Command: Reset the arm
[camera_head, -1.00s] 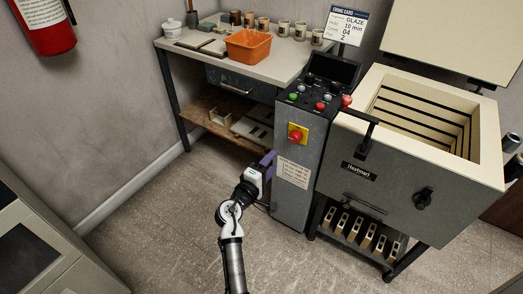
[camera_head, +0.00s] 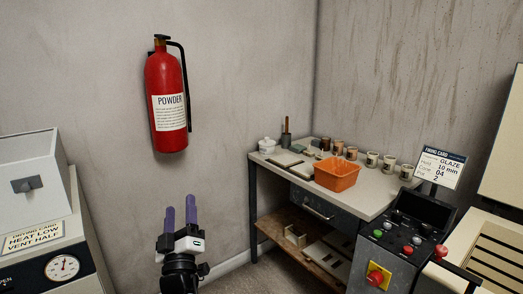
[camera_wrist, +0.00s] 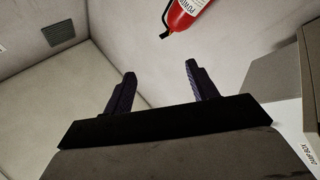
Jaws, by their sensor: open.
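My gripper (camera_head: 180,220) is raised in the lower middle-left of the head view, its two purple fingers pointing up. The fingers stand apart with nothing between them. In the wrist view my gripper (camera_wrist: 160,88) also shows open and empty, with bare wall beyond the fingers. It is in front of the wall, below the red fire extinguisher (camera_head: 167,100) in the head view, and touches nothing that I can see.
A workbench (camera_head: 375,203) with an orange basket (camera_head: 337,174) and several cups stands to the right. The kiln control box (camera_head: 395,260) is at the lower right. A drying cabinet (camera_head: 75,240) with a dial is at the left. Wall space around my gripper is clear.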

